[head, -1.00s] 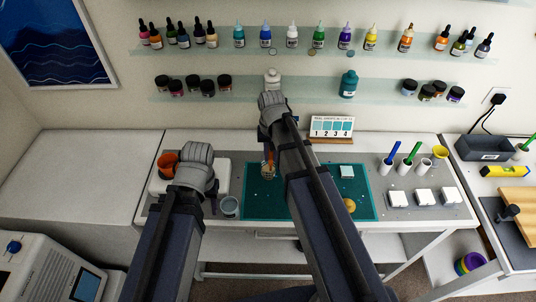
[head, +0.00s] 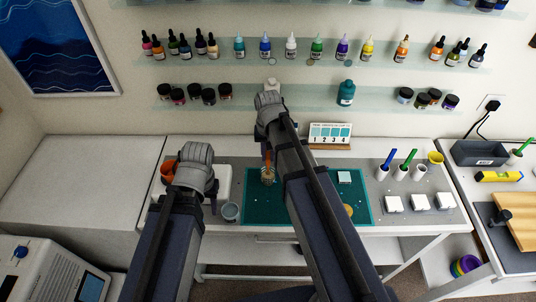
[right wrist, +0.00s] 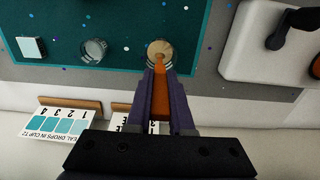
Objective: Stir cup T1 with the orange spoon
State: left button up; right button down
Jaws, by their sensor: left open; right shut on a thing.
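The orange spoon (right wrist: 160,82) is held upright in my right gripper (right wrist: 160,98), which is shut on its handle. Its lower end is inside a small cup (right wrist: 160,50) with tan contents, seen from above in the right wrist view. In the head view the cup (head: 268,177) stands on the green mat (head: 255,208), with the spoon (head: 267,160) rising from it; my right arm covers much of the gripper. No label on the cup is readable.
A second clear cup (right wrist: 94,50) and a pale square (right wrist: 30,47) lie near the stirred cup. Cards on wooden holders (head: 330,135) stand behind the mat. Pens, cups and white blocks (head: 393,203) are to the right.

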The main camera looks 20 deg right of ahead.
jog(key=shift+r+p, duration=1.4)
jog(key=shift+r, duration=0.35)
jog(key=shift+r, duration=0.1)
notch_tip(320, 180, up, 5)
jog(key=p, duration=0.5)
jog(key=shift+f, duration=0.25)
